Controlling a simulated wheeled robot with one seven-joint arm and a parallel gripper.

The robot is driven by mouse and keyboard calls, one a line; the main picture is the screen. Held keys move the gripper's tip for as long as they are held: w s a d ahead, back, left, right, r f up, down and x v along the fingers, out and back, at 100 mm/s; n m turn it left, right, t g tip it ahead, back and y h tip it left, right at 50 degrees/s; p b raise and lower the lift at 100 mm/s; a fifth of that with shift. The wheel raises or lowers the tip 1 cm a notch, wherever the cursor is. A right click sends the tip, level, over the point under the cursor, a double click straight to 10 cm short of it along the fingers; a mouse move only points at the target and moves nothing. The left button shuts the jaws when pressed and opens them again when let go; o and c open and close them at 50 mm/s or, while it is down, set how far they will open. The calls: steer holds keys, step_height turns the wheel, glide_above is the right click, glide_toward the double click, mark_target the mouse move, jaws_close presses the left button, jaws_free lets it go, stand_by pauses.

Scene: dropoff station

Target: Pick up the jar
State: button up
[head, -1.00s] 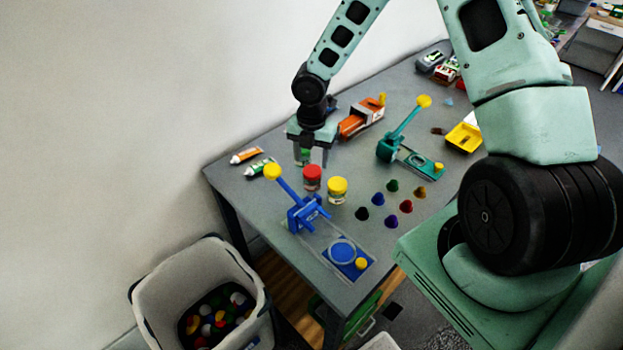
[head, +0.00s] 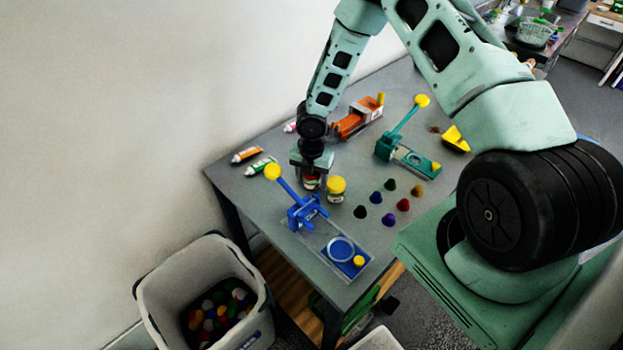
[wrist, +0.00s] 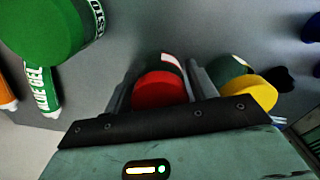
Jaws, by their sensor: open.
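A jar with a red lid (wrist: 160,90) stands between the two fingers of my gripper (wrist: 162,68) in the wrist view. The fingers are open, one on each side of it; I cannot tell whether they touch it. In the head view my gripper (head: 311,170) is low over the table, and the red-lidded jar (head: 311,182) shows partly below it. A jar with a yellow lid (head: 336,188) stands just right of the gripper; in the wrist view it (wrist: 255,90) is outside the right finger. A large green-lidded container (wrist: 45,30) is at the wrist view's upper left.
A blue lever press (head: 303,212) stands in front of the jars, its yellow knob near my gripper. A teal press (head: 405,150) and an orange tool (head: 358,117) are farther back. Glue tubes (head: 260,165) lie left.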

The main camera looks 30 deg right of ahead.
steer(key=c, duration=0.8)
steer(key=shift+r, duration=0.15)
